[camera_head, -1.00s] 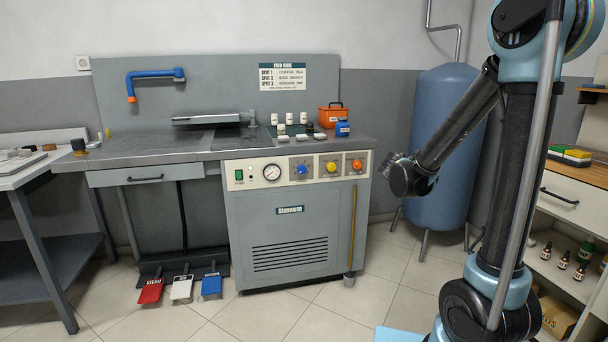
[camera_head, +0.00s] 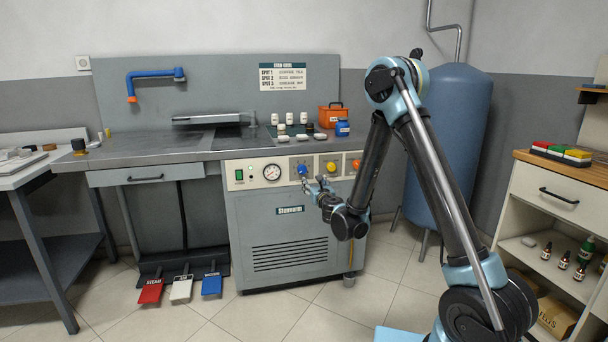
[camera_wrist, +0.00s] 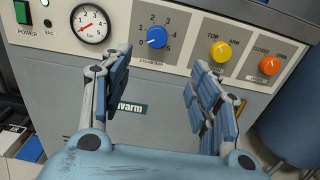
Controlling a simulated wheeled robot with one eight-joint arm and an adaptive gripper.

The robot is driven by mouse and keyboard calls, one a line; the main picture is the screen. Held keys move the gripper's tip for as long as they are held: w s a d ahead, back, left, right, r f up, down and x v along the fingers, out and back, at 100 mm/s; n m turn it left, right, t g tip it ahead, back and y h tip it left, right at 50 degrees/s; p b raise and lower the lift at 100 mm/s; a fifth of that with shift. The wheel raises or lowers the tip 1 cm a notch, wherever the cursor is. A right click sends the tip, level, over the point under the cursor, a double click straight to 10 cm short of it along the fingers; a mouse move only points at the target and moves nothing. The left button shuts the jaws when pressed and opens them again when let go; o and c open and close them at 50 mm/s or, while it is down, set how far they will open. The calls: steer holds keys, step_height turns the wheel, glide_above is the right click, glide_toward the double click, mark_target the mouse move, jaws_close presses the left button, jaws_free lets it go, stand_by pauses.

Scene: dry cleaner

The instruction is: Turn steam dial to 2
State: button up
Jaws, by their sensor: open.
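The steam dial is a blue round knob (camera_wrist: 157,37) on a grey plate with a printed number scale, on the front panel of the pressing unit. Its white mark seems to point to the lower left, near 0. In the head view the blue dial (camera_head: 302,169) is just above and left of my gripper (camera_head: 316,188). In the wrist view my gripper (camera_wrist: 160,68) has its two fingers spread wide, with nothing between them. The dial shows ahead, beyond and between the fingertips. The fingers look apart from it.
A pressure gauge (camera_wrist: 90,23) and green power switch (camera_wrist: 22,12) are left of the dial. A yellow knob (camera_wrist: 221,51) and an orange knob (camera_wrist: 270,65) are to its right. A blue tank (camera_head: 455,150) stands right of the unit.

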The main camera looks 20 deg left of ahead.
glide_toward(303, 170)
steer(key=x, duration=0.8)
steer(key=shift+w+a+r, duration=0.1)
steer(key=shift+w+a, duration=0.15)
steer(key=shift+w, duration=0.05)
steer(key=c, duration=1.1)
